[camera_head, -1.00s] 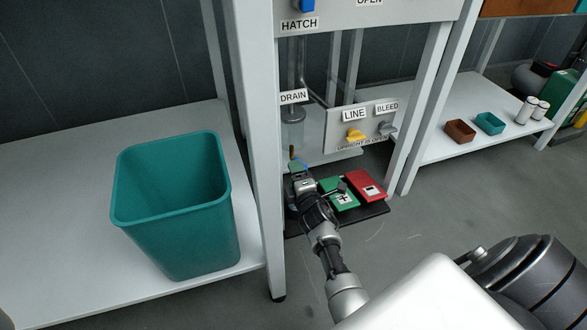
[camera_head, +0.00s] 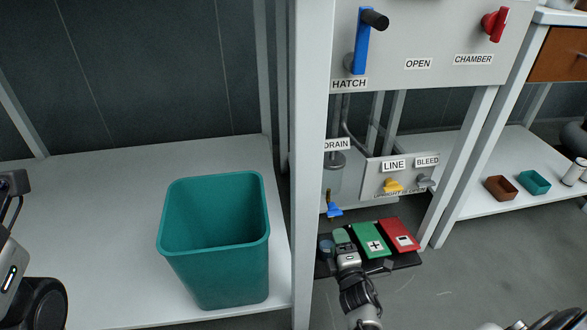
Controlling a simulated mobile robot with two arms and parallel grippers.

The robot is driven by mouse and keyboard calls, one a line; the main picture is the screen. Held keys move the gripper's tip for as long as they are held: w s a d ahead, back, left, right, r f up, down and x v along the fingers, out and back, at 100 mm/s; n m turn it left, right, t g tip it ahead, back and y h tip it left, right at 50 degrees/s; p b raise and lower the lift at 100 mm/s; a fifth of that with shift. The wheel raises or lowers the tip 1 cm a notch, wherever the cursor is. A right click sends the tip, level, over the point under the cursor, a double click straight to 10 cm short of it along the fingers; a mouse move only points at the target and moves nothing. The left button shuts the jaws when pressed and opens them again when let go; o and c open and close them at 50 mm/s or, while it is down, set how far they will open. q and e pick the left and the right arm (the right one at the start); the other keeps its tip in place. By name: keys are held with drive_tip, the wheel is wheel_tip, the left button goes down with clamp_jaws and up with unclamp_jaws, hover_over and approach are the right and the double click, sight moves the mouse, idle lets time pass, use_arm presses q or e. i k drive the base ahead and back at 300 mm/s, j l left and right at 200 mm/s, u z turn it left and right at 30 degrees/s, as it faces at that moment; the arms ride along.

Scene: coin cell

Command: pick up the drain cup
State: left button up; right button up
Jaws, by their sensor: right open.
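A small blue-grey round thing (camera_head: 325,246) stands at the left end of a black tray below the drain outlet. It looks like the drain cup, but it is too small to be sure. My right gripper (camera_head: 342,239) is over the tray, open, just right of the round thing and close to it. Its fingertips are hard to make out against a greenish patch there, and I cannot tell whether they touch anything. Part of my left arm shows at the left edge; its gripper is not in view.
Green (camera_head: 371,240) and red (camera_head: 399,235) cases lie on the black tray (camera_head: 407,260), right of my gripper. A teal bin (camera_head: 213,246) sits on the white shelf (camera_head: 110,240).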

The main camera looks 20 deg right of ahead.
sight(325, 241)
drive_tip(key=k+l, duration=0.1)
drive_tip(key=k, duration=0.4)
drive_tip(key=k+l, duration=0.15)
drive_tip(key=k, duration=0.35)
